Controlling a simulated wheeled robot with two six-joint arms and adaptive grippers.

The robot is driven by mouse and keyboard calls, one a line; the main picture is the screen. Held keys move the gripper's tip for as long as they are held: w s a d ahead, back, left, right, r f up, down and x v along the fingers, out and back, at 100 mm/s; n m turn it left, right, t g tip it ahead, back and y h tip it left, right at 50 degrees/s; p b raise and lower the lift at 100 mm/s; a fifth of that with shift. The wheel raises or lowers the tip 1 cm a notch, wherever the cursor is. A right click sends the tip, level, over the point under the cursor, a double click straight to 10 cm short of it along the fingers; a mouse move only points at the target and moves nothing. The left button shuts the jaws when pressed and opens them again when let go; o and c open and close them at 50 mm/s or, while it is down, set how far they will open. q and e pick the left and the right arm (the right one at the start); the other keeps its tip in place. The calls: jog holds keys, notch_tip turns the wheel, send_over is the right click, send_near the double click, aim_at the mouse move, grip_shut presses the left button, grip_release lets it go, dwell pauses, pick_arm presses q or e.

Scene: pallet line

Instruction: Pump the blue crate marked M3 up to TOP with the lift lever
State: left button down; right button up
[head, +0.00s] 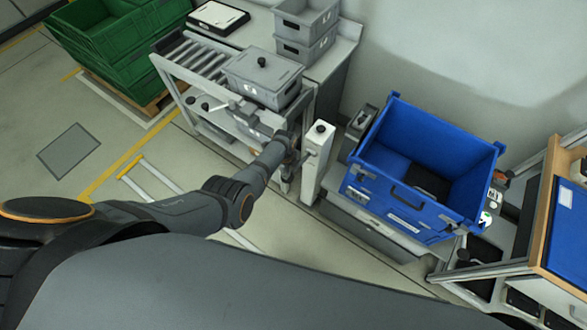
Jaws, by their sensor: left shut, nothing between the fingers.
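The blue crate (408,205) stands on the lift at right of centre. It is open at the top, with a dark thing inside at the bottom. White labels are on its front, too small to read as M3. A pale post (316,160) with a black knob on top stands left of the crate. My left gripper (291,172) is shut and empty, pointing down close to the left side of the post. The lift lever itself cannot be made out clearly, and contact cannot be told. My right gripper is out of view.
A roller table with a lidded grey bin (262,78) stands behind my left arm, with stacked grey bins (303,22) behind. Green crates (115,35) are on a pallet at upper left. A wood-edged bench (560,225) is at right. The floor at left is open.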

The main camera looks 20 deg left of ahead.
aim_at(285, 180)
pick_arm(q)
jog(key=shift+f+b, duration=0.6)
jog(key=shift+f, duration=0.1)
jog(key=shift+r, duration=0.1)
jog(key=shift+s+a+f+b, duration=0.1)
jog(key=shift+s+f+b, duration=0.1)
jog(key=shift+f, duration=0.25)
jog(key=shift+s+f+b, duration=0.1)
jog(key=shift+f+b, duration=0.05)
jog(key=shift+f, duration=0.25)
jog(key=shift+s+f+b, duration=0.15)
jog(key=shift+f+b, duration=0.45)
jog(key=shift+f, duration=0.25)
